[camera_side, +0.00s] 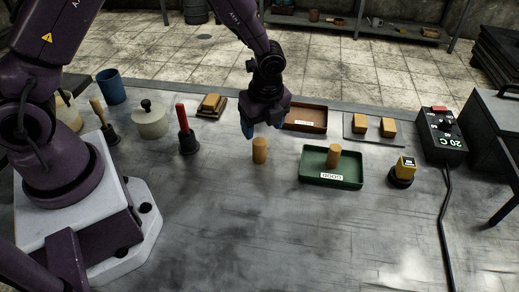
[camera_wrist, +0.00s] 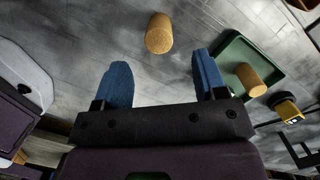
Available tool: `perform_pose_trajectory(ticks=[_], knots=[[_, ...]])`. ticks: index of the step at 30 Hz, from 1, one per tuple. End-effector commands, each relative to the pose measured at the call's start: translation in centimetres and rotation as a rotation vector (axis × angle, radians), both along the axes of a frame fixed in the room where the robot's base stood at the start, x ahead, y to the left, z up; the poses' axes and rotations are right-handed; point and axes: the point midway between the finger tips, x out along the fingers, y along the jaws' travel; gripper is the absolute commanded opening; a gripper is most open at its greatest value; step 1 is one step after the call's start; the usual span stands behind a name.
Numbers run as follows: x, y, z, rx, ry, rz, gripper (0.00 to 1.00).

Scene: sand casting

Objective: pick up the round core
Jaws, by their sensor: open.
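A tan round core (camera_side: 259,150) stands upright on the bare grey table, near the middle. In the wrist view the same core (camera_wrist: 159,34) is beyond the fingertips, roughly between their lines, touching neither. My gripper (camera_side: 262,128) hangs above the table, fingers down, just above and behind the core in the side view. Its two blue fingers (camera_wrist: 162,78) are spread apart with nothing between them. A second round core (camera_side: 333,156) stands in the green tray (camera_side: 310,178) to the right. It also shows in the wrist view (camera_wrist: 249,80).
A brown tray (camera_side: 306,119) and a plate with two tan blocks (camera_side: 374,125) lie behind the green tray. A yellow-topped device (camera_side: 403,170) and a control box (camera_side: 440,135) are at right. Tools and a lidded pot (camera_side: 150,120) stand left. The front table is clear.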

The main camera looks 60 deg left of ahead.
Motion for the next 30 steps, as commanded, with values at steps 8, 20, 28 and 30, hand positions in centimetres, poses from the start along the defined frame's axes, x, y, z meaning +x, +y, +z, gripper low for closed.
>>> perform_pose_trajectory(ticks=[8, 20, 28, 30], knots=[[0.0, 0.5, -3.9, 0.000, 0.000, 0.001, 0.65], [-0.1, 1.1, -8.6, 0.000, 0.001, 0.003, 0.65], [0.0, 1.2, -9.3, 0.000, -0.002, 0.004, 0.65], [0.0, 1.2, -9.3, 0.000, -0.002, 0.004, 0.63]])
